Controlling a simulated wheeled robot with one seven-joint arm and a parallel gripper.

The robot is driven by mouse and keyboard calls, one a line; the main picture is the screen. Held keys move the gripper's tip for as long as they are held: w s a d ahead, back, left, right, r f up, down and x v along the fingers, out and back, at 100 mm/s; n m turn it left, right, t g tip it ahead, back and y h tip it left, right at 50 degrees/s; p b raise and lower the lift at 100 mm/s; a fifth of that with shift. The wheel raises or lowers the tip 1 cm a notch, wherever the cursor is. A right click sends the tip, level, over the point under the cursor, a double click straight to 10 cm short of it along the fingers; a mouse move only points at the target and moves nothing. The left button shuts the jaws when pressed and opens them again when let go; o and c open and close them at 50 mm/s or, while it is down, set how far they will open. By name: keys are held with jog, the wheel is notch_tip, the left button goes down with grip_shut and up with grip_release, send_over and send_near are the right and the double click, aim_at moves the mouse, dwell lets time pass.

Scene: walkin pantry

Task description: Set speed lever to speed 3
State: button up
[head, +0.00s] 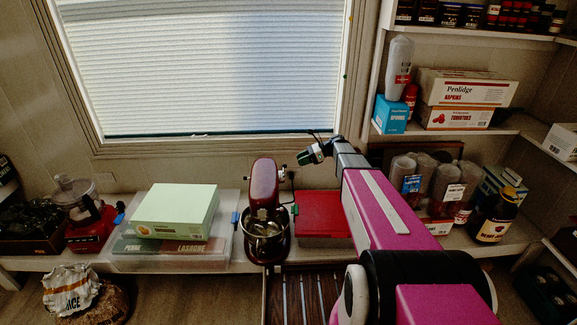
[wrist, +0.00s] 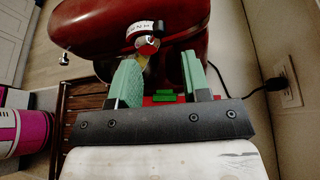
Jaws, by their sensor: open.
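The dark red stand mixer (head: 264,185) stands on the counter with its metal bowl (head: 265,235) below the head. In the wrist view the mixer head (wrist: 185,25) fills the top. A silver round-ended knob (wrist: 148,46) with a white lettered band is on its near side; I cannot tell for sure whether it is the speed lever. A smaller silver knob (wrist: 65,59) is further left. My gripper (head: 305,157) is right of the mixer head, apart from it. In the wrist view its green-padded fingers (wrist: 160,82) are open and empty, just below the silver knob.
A red-lidded box (head: 322,222) lies right of the mixer. A clear bin (head: 165,262) with pasta boxes and a pale green box (head: 176,212) stand left. A wooden slatted rack (head: 305,298) is in front. A cord (wrist: 258,88) runs to a wall outlet (wrist: 287,82).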

aim_at(283, 174)
jog(key=x, duration=0.7)
jog(key=shift+a+f, duration=0.1)
grip_shut()
